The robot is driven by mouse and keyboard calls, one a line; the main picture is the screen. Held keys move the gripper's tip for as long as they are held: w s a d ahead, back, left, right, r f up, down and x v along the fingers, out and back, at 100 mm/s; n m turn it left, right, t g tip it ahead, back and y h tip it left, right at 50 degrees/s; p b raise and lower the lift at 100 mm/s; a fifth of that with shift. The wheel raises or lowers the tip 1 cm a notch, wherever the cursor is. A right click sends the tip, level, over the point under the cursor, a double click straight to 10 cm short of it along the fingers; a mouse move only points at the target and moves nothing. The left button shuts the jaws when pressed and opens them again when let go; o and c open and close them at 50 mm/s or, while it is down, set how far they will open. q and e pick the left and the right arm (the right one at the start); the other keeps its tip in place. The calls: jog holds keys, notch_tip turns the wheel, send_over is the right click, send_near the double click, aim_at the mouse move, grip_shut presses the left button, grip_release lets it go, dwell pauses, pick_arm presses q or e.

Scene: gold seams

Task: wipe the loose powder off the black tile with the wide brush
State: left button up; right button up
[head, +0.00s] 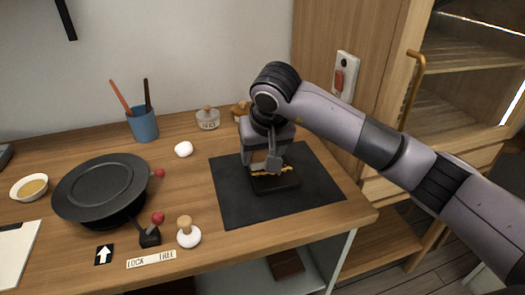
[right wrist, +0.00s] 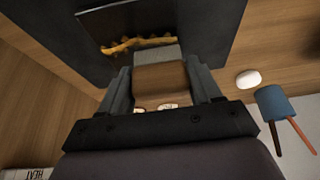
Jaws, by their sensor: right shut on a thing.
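The black tile (head: 275,182) lies on a dark mat (head: 235,205) at the right of the table. An uneven gold line (head: 286,170) runs across the tile, and shows larger in the right wrist view (right wrist: 133,45). I cannot tell loose powder from seam in it. My right gripper (head: 261,163) is above the tile's back left part. In the right wrist view it is shut on the wide brush (right wrist: 160,85), with a brown handle and grey lower part between the fingers. The brush's tip is hidden, so contact with the tile is unclear. My left gripper is not in view.
A black turntable (head: 100,186) with red-knobbed levers stands at left, beside a bowl of gold stuff (head: 29,187). A blue cup (head: 143,125) with sticks, a white lump (head: 183,149) and a lidded jar (head: 208,119) stand behind. A white stoppered pot (head: 188,236) is near the front edge.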

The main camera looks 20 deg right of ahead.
jog(key=shift+f+b, duration=0.65)
jog(key=shift+f, duration=0.15)
jog(key=shift+s, duration=0.2)
